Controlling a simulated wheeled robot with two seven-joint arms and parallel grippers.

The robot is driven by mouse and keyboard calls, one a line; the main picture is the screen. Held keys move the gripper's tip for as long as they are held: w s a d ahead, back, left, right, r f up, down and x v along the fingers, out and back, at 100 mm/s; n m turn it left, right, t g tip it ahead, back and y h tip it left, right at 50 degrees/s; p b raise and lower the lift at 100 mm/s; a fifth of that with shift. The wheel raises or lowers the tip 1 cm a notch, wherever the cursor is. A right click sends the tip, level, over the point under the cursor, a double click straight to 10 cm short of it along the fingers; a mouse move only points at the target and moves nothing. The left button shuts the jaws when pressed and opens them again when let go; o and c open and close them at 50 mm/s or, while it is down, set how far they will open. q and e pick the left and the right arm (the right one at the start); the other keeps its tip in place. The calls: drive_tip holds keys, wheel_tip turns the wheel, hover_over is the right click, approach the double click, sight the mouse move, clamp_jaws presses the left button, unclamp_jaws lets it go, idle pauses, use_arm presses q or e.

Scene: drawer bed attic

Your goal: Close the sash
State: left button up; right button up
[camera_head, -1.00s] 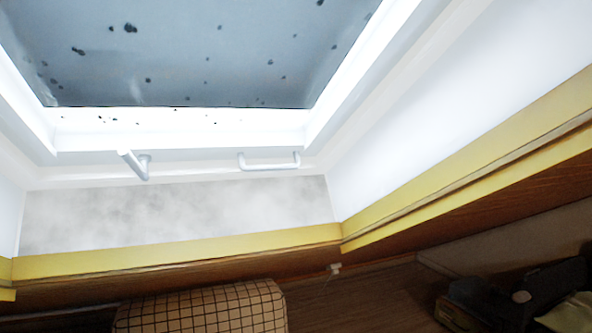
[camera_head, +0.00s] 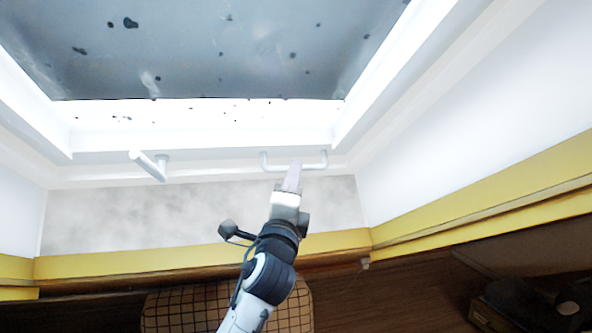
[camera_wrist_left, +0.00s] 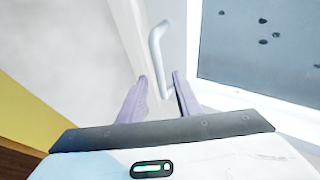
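The sash (camera_head: 200,50) is a large grey pane with dark specks, set in a white frame at the top of the head view. It also shows at the right of the left wrist view (camera_wrist_left: 262,45). How far it stands open I cannot tell. A white U-shaped handle (camera_head: 312,166) sits on the lower frame. A white bar handle (camera_wrist_left: 158,45) lies just ahead of my left fingers in the wrist view. My left gripper (camera_head: 293,168) is at the U-shaped handle. Its fingers (camera_wrist_left: 160,95) are apart, with the handle's near end between them. My right gripper is not in view.
A second white lever handle (camera_head: 150,165) sits on the frame to the left. A yellow ledge (camera_head: 130,262) runs below the grey wall panel (camera_head: 130,215). A checked cushion (camera_head: 185,308) lies below, partly behind my arm. Dark objects lie at the lower right.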

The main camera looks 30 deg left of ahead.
use_arm(q)
drive_tip(key=shift+x, duration=1.45)
drive_tip(key=shift+f, duration=0.1)
clamp_jaws()
drive_tip(key=f, duration=0.1)
drive_tip(key=d+f, duration=0.1)
drive_tip(key=s+f+b, duration=0.1)
drive_tip(key=shift+d, duration=0.35)
drive_tip(key=shift+c, duration=0.3)
unclamp_jaws()
drive_tip(key=shift+s, duration=0.1)
drive_tip(key=shift+o, duration=0.3)
drive_tip(key=shift+r, duration=0.15)
